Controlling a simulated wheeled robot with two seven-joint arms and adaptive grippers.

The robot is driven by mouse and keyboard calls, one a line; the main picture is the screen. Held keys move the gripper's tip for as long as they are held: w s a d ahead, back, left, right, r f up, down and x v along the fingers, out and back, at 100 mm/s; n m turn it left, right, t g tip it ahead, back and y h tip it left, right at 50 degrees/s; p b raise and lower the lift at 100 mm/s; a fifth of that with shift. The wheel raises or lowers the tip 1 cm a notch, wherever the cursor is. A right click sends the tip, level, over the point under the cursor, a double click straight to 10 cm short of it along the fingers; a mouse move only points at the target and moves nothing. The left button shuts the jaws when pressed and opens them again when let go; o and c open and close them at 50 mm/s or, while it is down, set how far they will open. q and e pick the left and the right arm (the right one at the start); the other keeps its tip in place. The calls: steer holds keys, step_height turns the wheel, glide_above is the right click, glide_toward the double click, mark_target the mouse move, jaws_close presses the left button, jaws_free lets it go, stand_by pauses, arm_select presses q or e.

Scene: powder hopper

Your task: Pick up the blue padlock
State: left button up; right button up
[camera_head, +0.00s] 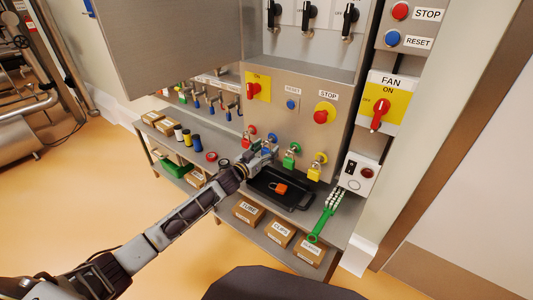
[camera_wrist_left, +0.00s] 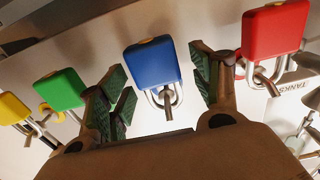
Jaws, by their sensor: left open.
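The blue padlock (camera_wrist_left: 151,62) hangs by its metal shackle in the left wrist view. My left gripper (camera_wrist_left: 160,78) is open, with one green-padded finger on each side of the blue padlock and visible gaps between. In the head view my left gripper (camera_head: 262,157) is at the row of hanging padlocks, below the panel, and largely hides the blue padlock. A red padlock (camera_wrist_left: 275,30) hangs to the right of it in the wrist view, and a green padlock (camera_wrist_left: 60,89) and a yellow padlock (camera_wrist_left: 14,107) hang to the left. My right gripper is not in view.
Below the padlocks, a black tray (camera_head: 263,197) holds an orange-red padlock (camera_head: 280,188). A green hasp-like tool (camera_head: 326,218) lies to its right on the shelf. Labelled cardboard boxes (camera_head: 279,233) stand below. Tape rolls (camera_head: 211,157) lie to the left. The control panel (camera_head: 288,88) rises behind.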

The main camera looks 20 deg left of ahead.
arm_select(q)
steer(key=c, duration=1.1)
steer(key=shift+c, duration=0.2)
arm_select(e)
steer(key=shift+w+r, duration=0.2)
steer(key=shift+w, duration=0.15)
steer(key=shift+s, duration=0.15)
